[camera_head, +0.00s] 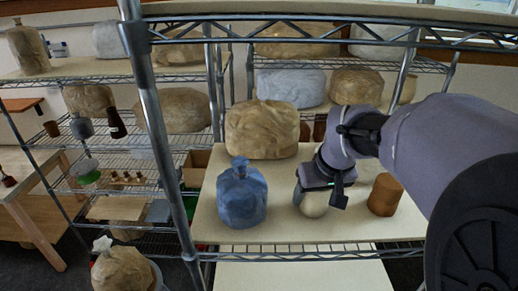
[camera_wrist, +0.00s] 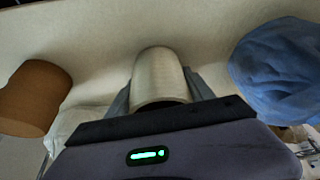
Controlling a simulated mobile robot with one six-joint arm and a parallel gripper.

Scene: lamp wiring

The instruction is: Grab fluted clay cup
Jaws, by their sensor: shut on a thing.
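The fluted clay cup (camera_head: 314,206) is pale cream and stands on the light shelf board, between a blue bottle and a brown cup. In the wrist view the cup (camera_wrist: 160,75) shows fine ribs along its side and a dark opening facing me. My gripper (camera_head: 318,194) reaches in from the right and is shut on the cup, with one finger on each side. The gripper body hides the cup's upper part in the head view. The cup appears to be at shelf level; I cannot tell whether it touches the board.
A blue faceted bottle (camera_head: 241,193) stands left of the cup, and a brown cup (camera_head: 385,195) stands close on the right. A large tan wrapped bundle (camera_head: 262,129) sits behind. A metal shelf post (camera_head: 165,150) rises at the left. The board's front strip is clear.

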